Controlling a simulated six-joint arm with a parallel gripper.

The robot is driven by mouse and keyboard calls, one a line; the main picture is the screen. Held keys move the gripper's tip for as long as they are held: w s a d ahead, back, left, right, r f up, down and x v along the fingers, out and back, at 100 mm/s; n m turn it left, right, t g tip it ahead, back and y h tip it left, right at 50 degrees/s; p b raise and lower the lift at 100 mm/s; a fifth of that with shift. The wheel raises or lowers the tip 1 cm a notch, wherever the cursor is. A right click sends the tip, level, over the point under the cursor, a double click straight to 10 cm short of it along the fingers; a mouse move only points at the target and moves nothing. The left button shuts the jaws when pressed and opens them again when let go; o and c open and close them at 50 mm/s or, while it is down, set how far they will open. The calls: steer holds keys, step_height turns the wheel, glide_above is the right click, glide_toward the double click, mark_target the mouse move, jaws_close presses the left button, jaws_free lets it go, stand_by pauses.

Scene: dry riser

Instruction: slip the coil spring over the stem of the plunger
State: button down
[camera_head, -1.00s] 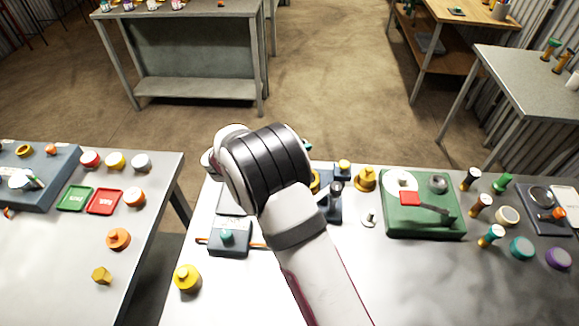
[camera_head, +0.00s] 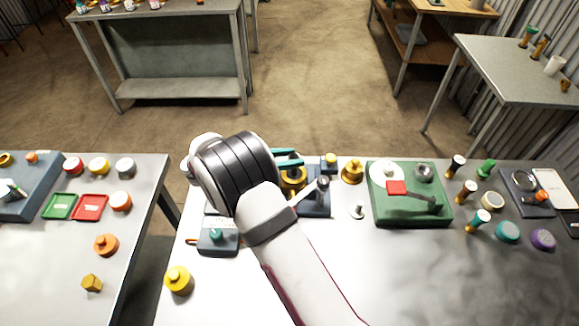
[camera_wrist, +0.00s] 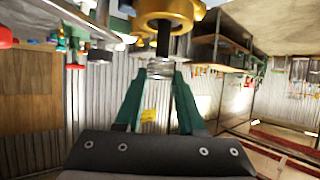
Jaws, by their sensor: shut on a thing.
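My gripper (camera_wrist: 160,75) has two green fingers shut on a small silvery coil spring (camera_wrist: 160,67) in the wrist view. The black stem of the plunger (camera_wrist: 163,40) comes out of a brass-coloured body (camera_wrist: 172,8) and points at the spring. The spring is in line with the stem's end; I cannot tell whether its first coils are around the stem. In the head view, the teal fingers (camera_head: 288,158) show beside the brass body (camera_head: 293,184), partly hidden by my arm. The spring and stem cannot be made out there.
A dark blue fixture (camera_head: 316,200) stands right of the brass body. A brass knob piece (camera_head: 352,172) and a green box (camera_head: 405,208) with a red lever are farther right. A grey block (camera_head: 218,238) and a yellow piece (camera_head: 178,280) lie left. The front middle of the table is clear.

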steer(key=shift+f, duration=1.85)
steer(key=shift+f, duration=0.15)
steer(key=c, duration=0.5)
jaws_free()
